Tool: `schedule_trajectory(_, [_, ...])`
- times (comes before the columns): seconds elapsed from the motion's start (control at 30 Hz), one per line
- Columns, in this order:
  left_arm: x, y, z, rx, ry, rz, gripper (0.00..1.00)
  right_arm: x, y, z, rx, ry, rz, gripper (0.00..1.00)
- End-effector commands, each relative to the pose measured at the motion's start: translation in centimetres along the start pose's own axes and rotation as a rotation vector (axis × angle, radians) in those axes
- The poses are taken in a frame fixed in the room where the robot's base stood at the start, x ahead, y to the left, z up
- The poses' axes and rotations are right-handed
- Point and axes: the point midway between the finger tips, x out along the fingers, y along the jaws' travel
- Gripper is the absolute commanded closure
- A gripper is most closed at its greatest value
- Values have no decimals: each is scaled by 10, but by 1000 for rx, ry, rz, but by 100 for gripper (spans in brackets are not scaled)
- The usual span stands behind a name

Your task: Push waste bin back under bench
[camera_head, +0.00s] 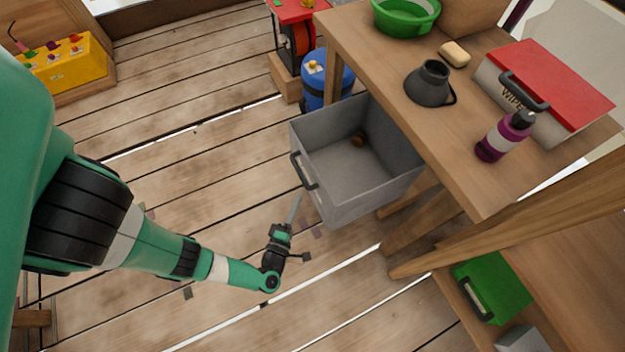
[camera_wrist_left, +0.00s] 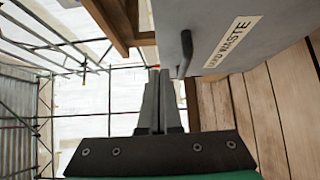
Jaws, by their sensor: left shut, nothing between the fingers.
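The grey waste bin (camera_head: 378,196) is open-topped and sticks out from under the wooden bench (camera_head: 390,62); its far right part meets the bench edge. A small brown thing lies inside it. Its dark handle (camera_head: 304,171) is on the side facing my left arm. My left gripper (camera_head: 294,205) is shut and empty, just beside the bin's handle side. In the left wrist view the shut fingers (camera_wrist_left: 158,100) point up toward the bin (camera_wrist_left: 215,30), near its dark handle (camera_wrist_left: 185,52). A label ending in "WASTE" shows there. I cannot tell whether the fingers touch the bin.
On the bench are a green basin (camera_head: 405,15), a dark jug (camera_head: 431,84), a purple bottle (camera_head: 504,137) and a red-lidded wipes box (camera_head: 550,78). A blue drum (camera_head: 327,80) stands behind the bin. A wooden bench leg (camera_head: 420,218) is close by. The plank floor at left is mostly clear.

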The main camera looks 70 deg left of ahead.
Motion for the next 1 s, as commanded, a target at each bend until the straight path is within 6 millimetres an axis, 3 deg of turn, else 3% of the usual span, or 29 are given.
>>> schedule_trajectory(0.27, [42, -1, -2, 1, 8, 1, 100, -8, 0, 7, 0, 0, 0, 50])
schedule_trajectory(0.4, [57, -2, 18, -1, 1, 2, 100, -14, 0, 13, 0, 0, 0, 50])
schedule_trajectory(0.6, [66, 0, 28, 1, 0, 1, 100, -16, 0, 15, 0, 0, 0, 50])
schedule_trajectory(1.0, [66, 0, 28, 1, 0, 0, 100, -16, 0, 15, 0, 0, 0, 50])
